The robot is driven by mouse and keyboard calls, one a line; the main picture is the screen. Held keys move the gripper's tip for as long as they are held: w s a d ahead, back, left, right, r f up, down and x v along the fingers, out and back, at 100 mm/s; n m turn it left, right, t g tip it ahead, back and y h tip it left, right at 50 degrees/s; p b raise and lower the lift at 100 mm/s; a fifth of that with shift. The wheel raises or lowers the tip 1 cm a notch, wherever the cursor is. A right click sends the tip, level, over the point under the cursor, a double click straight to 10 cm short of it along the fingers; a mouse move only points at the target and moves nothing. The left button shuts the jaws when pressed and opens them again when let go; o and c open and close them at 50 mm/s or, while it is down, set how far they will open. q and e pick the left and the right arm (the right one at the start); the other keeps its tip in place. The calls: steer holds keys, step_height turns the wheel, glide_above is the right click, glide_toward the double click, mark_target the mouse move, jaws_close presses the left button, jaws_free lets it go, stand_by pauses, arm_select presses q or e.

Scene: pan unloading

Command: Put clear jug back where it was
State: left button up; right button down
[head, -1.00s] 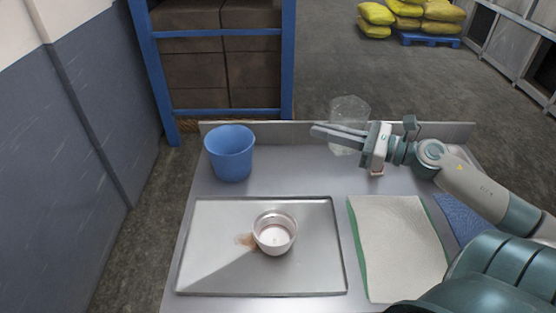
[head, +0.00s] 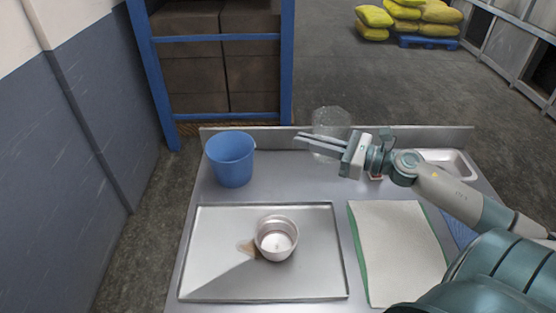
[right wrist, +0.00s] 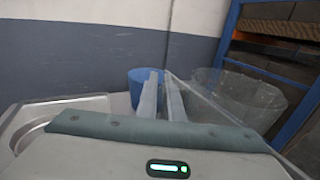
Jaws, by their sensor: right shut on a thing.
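The clear jug (head: 332,118) is see-through and faint, near the back edge of the steel table, to the right of the blue bucket. My right gripper (head: 302,138) is shut on it, with its fingers pointing left across the jug. In the right wrist view the jug (right wrist: 245,100) stands upright just right of the two close-set fingers (right wrist: 162,88). I cannot tell whether its base touches the table. My left gripper is out of view.
A blue bucket (head: 230,160) stands at the back left. A pale green-edged cloth (head: 395,245) lies right of the tray. A metal basin (head: 452,163) is at the back right.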

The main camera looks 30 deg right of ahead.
steer(key=w+a+f+p, duration=0.2)
steer(key=w+a+f, duration=0.2)
steer(key=w+a, duration=0.1)
steer(key=shift+w+a+f+p, duration=0.2)
steer(key=shift+w+f+p, duration=0.2)
steer(key=shift+w, duration=0.15)
steer(key=shift+f+p, duration=0.45)
steer(key=shift+f, duration=1.6)
